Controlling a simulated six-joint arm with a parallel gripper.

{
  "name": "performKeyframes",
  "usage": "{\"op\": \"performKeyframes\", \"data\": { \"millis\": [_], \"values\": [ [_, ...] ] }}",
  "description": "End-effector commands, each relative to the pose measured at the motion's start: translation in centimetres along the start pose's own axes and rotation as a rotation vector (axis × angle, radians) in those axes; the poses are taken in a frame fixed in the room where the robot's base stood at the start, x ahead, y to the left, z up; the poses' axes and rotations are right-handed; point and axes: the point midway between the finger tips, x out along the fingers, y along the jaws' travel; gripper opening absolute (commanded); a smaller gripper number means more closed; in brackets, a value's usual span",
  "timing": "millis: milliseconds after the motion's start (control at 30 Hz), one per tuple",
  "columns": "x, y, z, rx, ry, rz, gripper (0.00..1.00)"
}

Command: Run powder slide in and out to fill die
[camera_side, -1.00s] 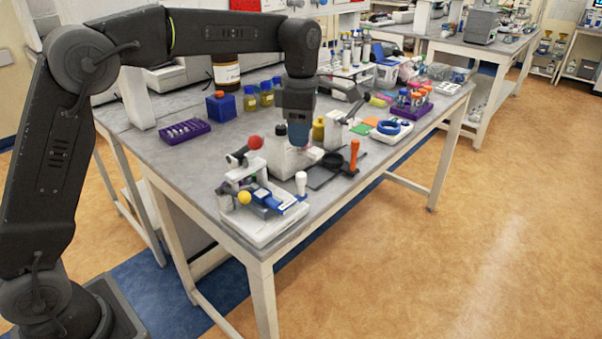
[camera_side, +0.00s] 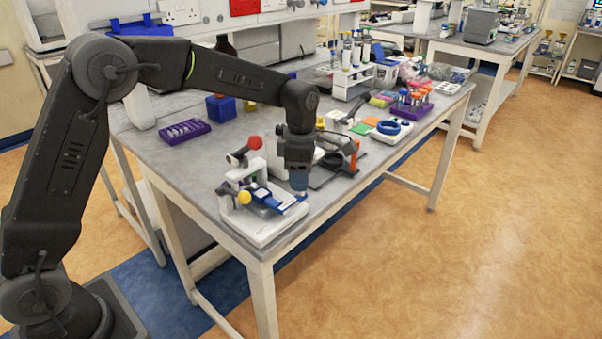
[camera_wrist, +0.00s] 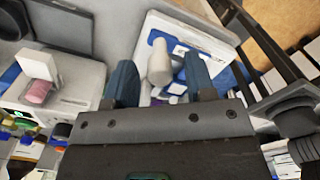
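The tablet press (camera_side: 262,228) stands on a white base at the table's front corner. It has a red ball (camera_side: 255,142), a yellow ball (camera_side: 244,197) and a blue slide part (camera_side: 266,198). My gripper (camera_side: 298,186) points down at the right end of the press. In the wrist view, a white knob (camera_wrist: 160,64) stands between my two spread blue fingers, with gaps beside it. The side view hides the knob behind my fingers. I cannot make out the die or any powder.
A dark flat plate (camera_side: 322,175) and an orange-handled tool (camera_side: 354,155) are just right of my gripper. A purple rack (camera_side: 183,131) and a blue block (camera_side: 221,108) stand farther back. The table's front edge runs close beside the press.

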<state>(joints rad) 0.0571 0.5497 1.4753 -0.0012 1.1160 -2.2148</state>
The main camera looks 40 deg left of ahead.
Motion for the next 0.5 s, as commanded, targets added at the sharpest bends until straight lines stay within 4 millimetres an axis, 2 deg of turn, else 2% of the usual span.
{"op": "performKeyframes", "data": {
  "millis": [67, 500],
  "values": [
    [-0.01, 0.0, 0.0, 0.0, 0.0, 0.0, 0.42],
    [-0.04, 0.0, 0.0, 0.0, 0.0, 0.0, 0.0]
  ]
}}
